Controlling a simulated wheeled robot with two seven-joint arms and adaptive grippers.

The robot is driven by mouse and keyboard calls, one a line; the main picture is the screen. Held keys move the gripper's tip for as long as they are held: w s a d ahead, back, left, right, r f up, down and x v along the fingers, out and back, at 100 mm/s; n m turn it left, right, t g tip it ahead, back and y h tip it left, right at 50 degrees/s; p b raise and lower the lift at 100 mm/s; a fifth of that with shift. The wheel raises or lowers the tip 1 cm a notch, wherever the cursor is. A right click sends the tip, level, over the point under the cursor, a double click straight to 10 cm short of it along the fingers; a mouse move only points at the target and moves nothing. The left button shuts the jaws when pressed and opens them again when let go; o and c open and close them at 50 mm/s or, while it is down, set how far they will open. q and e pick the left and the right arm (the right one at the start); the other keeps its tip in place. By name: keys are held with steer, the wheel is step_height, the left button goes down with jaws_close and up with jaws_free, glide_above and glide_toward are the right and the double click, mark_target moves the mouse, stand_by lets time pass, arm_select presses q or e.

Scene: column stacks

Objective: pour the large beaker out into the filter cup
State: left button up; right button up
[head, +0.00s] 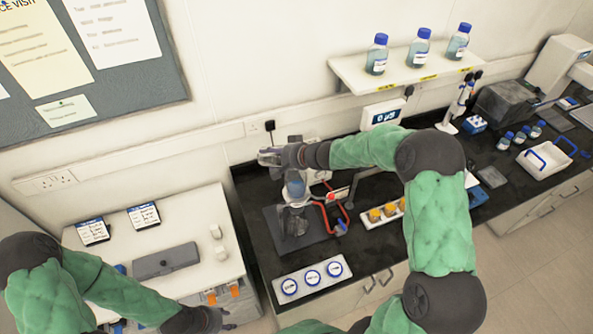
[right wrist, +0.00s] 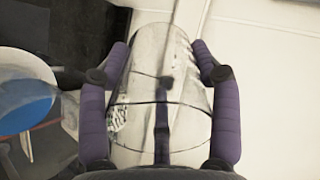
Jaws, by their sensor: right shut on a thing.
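My right gripper (head: 272,157) reaches in over the black bench and is shut on the large beaker. In the right wrist view the clear glass beaker (right wrist: 165,70), with markings on its side, fills the space between the two purple fingers (right wrist: 165,95). What is inside it cannot be made out. The filter cup (head: 295,187) stands on a glass flask (head: 292,222), just below the right gripper in the head view. In the right wrist view a pale, blue-topped round thing, probably the cup, (right wrist: 22,105) lies left of the beaker. My left gripper (head: 212,320) is low by the white cabinet; its fingers are unclear.
Red tubing (head: 322,212) runs beside the flask. A tray of orange-filled jars (head: 385,212) and a white tray of blue-ringed dishes (head: 312,277) stand on the bench. A wall shelf (head: 405,72) holds blue-capped bottles. A grey case (head: 165,260) lies on the white cabinet.

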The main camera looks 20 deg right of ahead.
steer(key=shift+g+p, duration=0.3)
steer(key=shift+p, duration=0.45)
steer(key=p, duration=0.2)
steer(key=g+h+p, duration=0.1)
steer(key=p, duration=0.1)
steer(key=shift+r, duration=0.25)
steer(key=shift+f+g+h, duration=0.35)
steer(key=shift+g+h, duration=0.05)
steer(key=shift+g, duration=0.1)
steer(key=shift+a+f+g+h, duration=0.1)
steer(key=shift+f+g+h, duration=0.2)
steer(key=shift+g, duration=0.1)
steer(key=shift+w+a+f+g, duration=0.1)
steer(key=shift+w+f+g, duration=0.15)
steer(key=shift+f+g, duration=0.2)
